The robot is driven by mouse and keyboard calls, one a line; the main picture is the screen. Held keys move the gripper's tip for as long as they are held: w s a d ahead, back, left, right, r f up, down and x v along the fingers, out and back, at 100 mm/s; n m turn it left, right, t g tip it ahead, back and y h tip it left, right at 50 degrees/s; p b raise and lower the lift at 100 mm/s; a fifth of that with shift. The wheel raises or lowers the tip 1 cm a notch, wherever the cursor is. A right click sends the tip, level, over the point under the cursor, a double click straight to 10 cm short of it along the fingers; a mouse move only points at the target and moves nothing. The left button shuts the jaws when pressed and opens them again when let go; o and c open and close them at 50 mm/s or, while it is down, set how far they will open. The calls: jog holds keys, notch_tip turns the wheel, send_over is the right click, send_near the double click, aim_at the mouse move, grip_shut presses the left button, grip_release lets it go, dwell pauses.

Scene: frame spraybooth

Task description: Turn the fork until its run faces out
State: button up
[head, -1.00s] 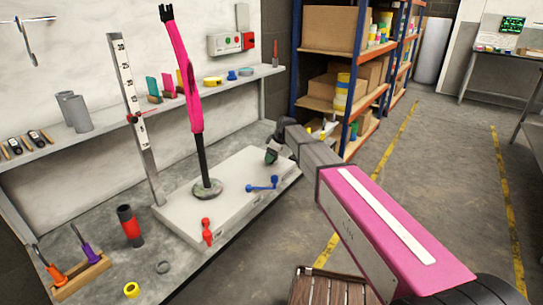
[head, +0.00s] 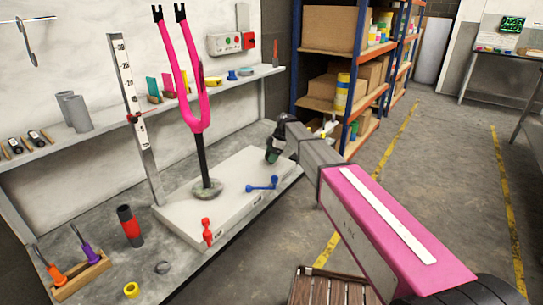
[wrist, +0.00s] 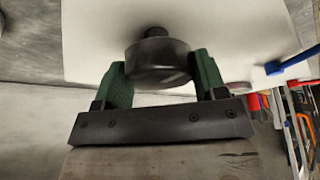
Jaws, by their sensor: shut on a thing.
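The pink fork (head: 203,122) stands upright, legs up, with its black steerer in a round grey foot (head: 206,190) on a pale flat box (head: 185,216). Both legs show side by side, with dark tips. I cannot make out a paint run on it. My gripper (head: 273,150) is at the right end of the box, away from the fork. In the wrist view its green fingers (wrist: 160,76) are shut on a black round knob (wrist: 158,60), which sits on a short stem against the pale box. The head view hides the knob behind the gripper.
A red handle (head: 207,231) and a blue handle (head: 262,184) are on the box. A tilted ruler (head: 130,100) stands left of the fork. A red and black cylinder (head: 130,226) and a wooden rack (head: 80,276) stand on the bench. The floor to the right is open.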

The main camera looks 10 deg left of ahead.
jog(key=o, duration=0.9)
jog(key=v, duration=1)
jog(key=shift+r, duration=0.4)
jog(key=shift+d, duration=0.15)
